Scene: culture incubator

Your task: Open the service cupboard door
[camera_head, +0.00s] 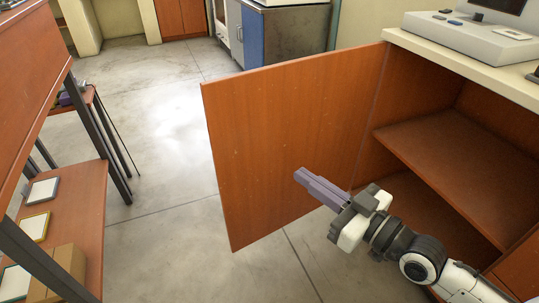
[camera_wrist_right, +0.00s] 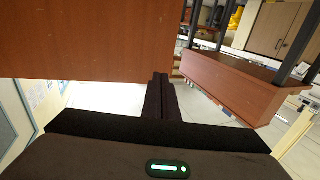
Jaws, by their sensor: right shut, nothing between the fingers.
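The service cupboard door (camera_head: 290,130) is a reddish-brown wooden panel. It stands swung wide open in the head view, hinged at its right edge on the cupboard (camera_head: 440,145), whose inside and shelf show. My right gripper (camera_head: 303,178) is shut and empty, in front of the door's inner face at its lower right. I cannot tell whether it touches the door. In the right wrist view the shut fingers (camera_wrist_right: 160,88) point forward, with a brown panel (camera_wrist_right: 90,40), likely the door, close above and to the left. My left gripper is not in view.
A light counter (camera_head: 460,40) with a device on it tops the cupboard. A wooden shelf rack (camera_head: 85,215) with boxes stands at the left. A blue-fronted cabinet (camera_head: 252,38) stands at the back. Clear floor (camera_head: 165,140) lies between the rack and the door.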

